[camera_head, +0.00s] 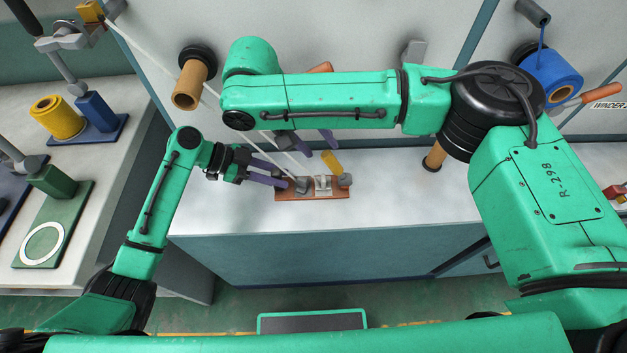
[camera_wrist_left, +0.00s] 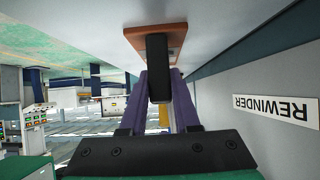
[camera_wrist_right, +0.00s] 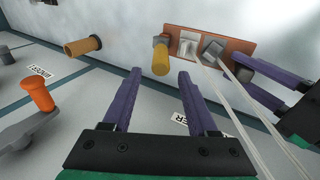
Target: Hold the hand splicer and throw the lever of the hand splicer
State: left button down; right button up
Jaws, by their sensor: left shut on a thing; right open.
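The hand splicer (camera_head: 333,194) is an orange-brown board on the white bench, with metal blocks and a yellow-handled lever (camera_head: 331,163). It also shows in the right wrist view (camera_wrist_right: 240,45), with the yellow lever handle (camera_wrist_right: 160,61) at its left end. My left gripper (camera_head: 283,183) is shut on the splicer's dark block (camera_wrist_left: 157,68), at the left end of the board in the head view. My right gripper (camera_wrist_right: 159,72) is open and empty, and its fingers point towards the yellow handle, which appears just beyond the gap between them. In the head view my right arm partly hides this gripper (camera_head: 313,140).
Thin white strands (camera_wrist_right: 245,105) run to the splicer past my grippers. Orange-brown rollers (camera_head: 188,84) and a blue roll (camera_head: 552,77) stick out from the panel behind. The bench front edge (camera_head: 250,233) is clear.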

aim_at(338, 161)
jog(key=x, duration=0.6)
jog(key=shift+d+f, duration=0.1)
jog(key=shift+f, duration=0.05)
grip_shut()
dwell(1.3)
jog(key=shift+d+r+y, duration=0.3)
jog(key=shift+d+y, duration=0.45)
jog(key=shift+y, duration=0.15)
